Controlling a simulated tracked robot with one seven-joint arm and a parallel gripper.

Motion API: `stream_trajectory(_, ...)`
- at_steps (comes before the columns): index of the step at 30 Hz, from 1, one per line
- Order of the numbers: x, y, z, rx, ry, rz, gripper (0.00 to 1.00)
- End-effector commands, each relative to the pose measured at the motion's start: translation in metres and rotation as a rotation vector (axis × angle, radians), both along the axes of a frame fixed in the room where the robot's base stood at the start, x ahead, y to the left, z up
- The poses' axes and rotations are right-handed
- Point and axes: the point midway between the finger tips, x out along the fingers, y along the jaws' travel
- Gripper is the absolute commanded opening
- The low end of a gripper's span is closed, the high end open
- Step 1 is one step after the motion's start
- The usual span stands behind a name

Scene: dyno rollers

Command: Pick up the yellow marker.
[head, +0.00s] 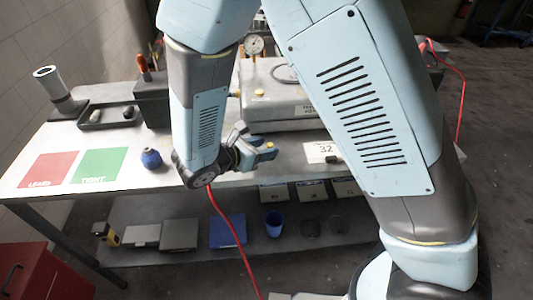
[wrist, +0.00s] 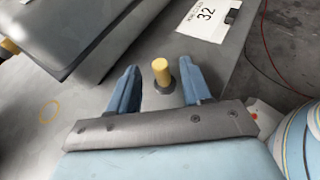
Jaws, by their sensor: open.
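The yellow marker (wrist: 161,72) is a short yellow cylinder standing on the grey bench top, with a dark ring at its base. In the wrist view it shows between the two blue fingers of my gripper (wrist: 158,70), nearer the right finger. My gripper is open and holds nothing. In the head view my gripper (head: 265,153) is low over the bench, and a small yellow top (head: 270,144) shows at its fingers. I cannot tell whether the right finger touches the marker.
A grey box (head: 285,112) with a yellow knob (head: 259,93) stands just behind. A white card marked 32 (head: 319,152) lies to the right. A blue round object (head: 151,159) and red and green mats (head: 98,165) are on the left. The bench's edge is close.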

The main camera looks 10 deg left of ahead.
Motion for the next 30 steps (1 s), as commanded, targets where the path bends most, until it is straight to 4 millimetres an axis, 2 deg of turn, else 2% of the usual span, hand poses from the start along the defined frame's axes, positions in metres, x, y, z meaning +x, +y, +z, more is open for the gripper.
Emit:
stream_trajectory(9,0.028,-0.027,-0.013,-0.002,0.0,-0.001,0.49)
stream_trajectory(17,0.03,-0.028,-0.015,0.0,0.0,0.0,0.49)
stream_trajectory(30,0.03,-0.028,-0.015,0.0,0.0,0.0,0.07)
